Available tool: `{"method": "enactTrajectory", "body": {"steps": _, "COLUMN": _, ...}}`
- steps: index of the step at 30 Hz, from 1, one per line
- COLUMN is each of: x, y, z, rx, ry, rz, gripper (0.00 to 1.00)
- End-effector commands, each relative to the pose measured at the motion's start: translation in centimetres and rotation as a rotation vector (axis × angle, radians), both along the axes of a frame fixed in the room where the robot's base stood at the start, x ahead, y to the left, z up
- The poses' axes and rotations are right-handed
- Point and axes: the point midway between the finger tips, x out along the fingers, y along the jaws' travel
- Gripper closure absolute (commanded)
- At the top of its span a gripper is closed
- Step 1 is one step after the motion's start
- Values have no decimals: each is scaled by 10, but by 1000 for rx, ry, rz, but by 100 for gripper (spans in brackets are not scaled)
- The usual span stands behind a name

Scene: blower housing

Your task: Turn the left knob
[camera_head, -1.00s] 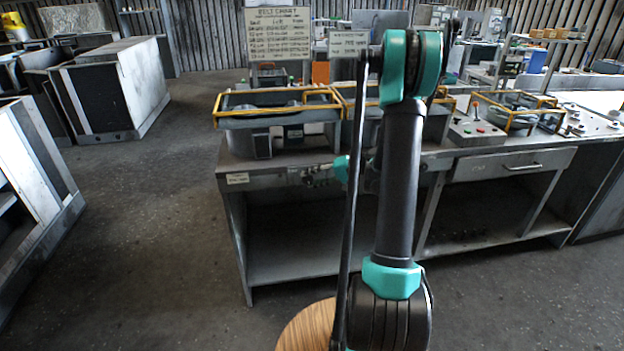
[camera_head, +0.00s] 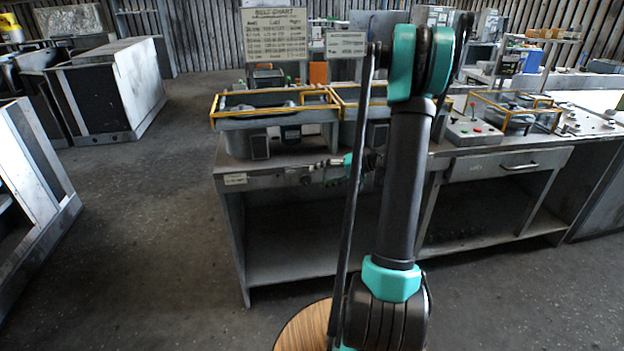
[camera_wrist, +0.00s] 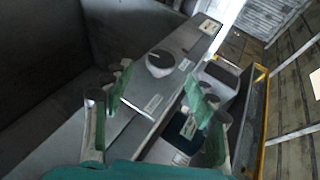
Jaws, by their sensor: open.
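A round knob with a dark face (camera_wrist: 158,63) sits on the bench's grey front panel in the wrist view, ahead of my gripper. In the head view a small dark knob (camera_head: 305,180) shows on the front panel, just left of and below my gripper (camera_head: 322,165). In the wrist view the two fingers of my gripper (camera_wrist: 157,82) are spread apart with nothing between them. The knob appears beyond the fingertips, roughly in line with the gap; I cannot tell the exact distance. My arm hides part of the panel in the head view.
The workbench (camera_head: 245,288) carries yellow-framed blower housings (camera_head: 270,115) above the panel. A white label (camera_head: 235,179) is at the bench's left corner. A drawer (camera_head: 510,165) is at the right. Open floor lies left of the bench.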

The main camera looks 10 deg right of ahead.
Motion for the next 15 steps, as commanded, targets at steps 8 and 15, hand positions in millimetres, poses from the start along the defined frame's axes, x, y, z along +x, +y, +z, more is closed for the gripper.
{"method": "enactTrajectory", "body": {"steps": 8, "x": -20, "y": -44, "z": 23, "rx": -1, "ry": 0, "rz": -2, "gripper": 43}}
{"method": "enactTrajectory", "body": {"steps": 15, "x": -27, "y": -59, "z": 30, "rx": 0, "ry": 0, "rz": 0, "gripper": 43}}
